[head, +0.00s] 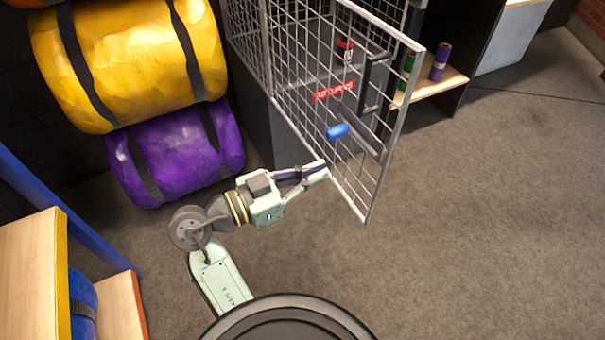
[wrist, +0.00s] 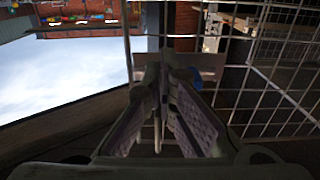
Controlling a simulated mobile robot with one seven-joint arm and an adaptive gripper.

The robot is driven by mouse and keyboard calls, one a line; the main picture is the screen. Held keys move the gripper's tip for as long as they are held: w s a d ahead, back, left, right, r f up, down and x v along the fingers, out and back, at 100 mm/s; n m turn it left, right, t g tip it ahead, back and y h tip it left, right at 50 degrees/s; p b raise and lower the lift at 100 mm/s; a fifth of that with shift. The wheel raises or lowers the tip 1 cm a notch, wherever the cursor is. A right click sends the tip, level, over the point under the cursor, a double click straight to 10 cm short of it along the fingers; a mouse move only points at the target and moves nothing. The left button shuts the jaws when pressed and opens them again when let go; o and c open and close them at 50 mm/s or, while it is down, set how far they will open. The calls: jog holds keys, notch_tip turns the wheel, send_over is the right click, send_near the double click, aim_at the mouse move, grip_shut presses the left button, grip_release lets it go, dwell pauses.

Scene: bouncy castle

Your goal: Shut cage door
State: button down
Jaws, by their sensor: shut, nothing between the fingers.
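The cage door (head: 354,180) is a metal mesh panel with a grey frame, and it stands open, swung out from the cage. A dark handle (head: 372,84) is on its outer part. My gripper (head: 325,169) is shut and empty, beside the lower part of the mesh in the head view. In the wrist view my gripper (wrist: 160,80) has its fingertips together in front of the mesh door (wrist: 262,75), whose bars fill the right side. Whether the fingertips touch the mesh I cannot tell.
Yellow (head: 130,60) and purple (head: 180,155) strapped rolls lie left of the cage. A blue object (head: 338,131) and a red can (head: 345,48) show through the mesh. A shelf unit (head: 40,260) stands at lower left. The carpet at right (head: 490,210) is clear.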

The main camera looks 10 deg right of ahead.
aim_at(366, 153)
jog(key=p+x, duration=0.2)
jog(key=x, duration=0.5)
jog(key=shift+w+d+r, duration=0.1)
jog(key=shift+d, duration=0.3)
jog(key=shift+w+d, duration=0.2)
jog(key=shift+d, duration=0.3)
jog(key=shift+d, duration=0.1)
